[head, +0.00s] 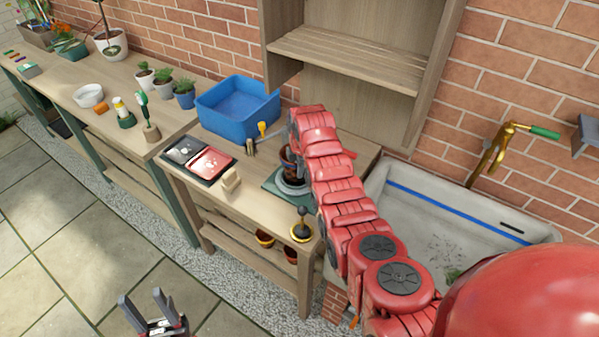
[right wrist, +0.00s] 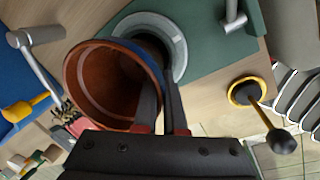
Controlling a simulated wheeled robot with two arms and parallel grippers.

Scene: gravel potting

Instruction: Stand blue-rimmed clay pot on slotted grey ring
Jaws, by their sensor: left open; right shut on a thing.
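The clay pot (right wrist: 103,88) with a blue band at its rim is in my right gripper (right wrist: 163,85), whose fingers are shut on its wall. In the right wrist view its open mouth faces the camera and it looks tilted. The pale grey ring (right wrist: 178,52) lies on a green mat behind the pot, which hides part of it. I cannot tell whether pot and ring touch. In the head view the pot (head: 287,157) and ring (head: 291,188) show beside my red right arm, which hides the rest. My left gripper (head: 147,303) is open and empty, low over the paving.
A blue tub (head: 238,108) stands at the back of the bench. A tray with a red and a dark compartment (head: 190,171) lies left of the ring. A yellow-based tool with a black knob (head: 301,231) stands near the front edge. A sink (head: 465,215) is at right.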

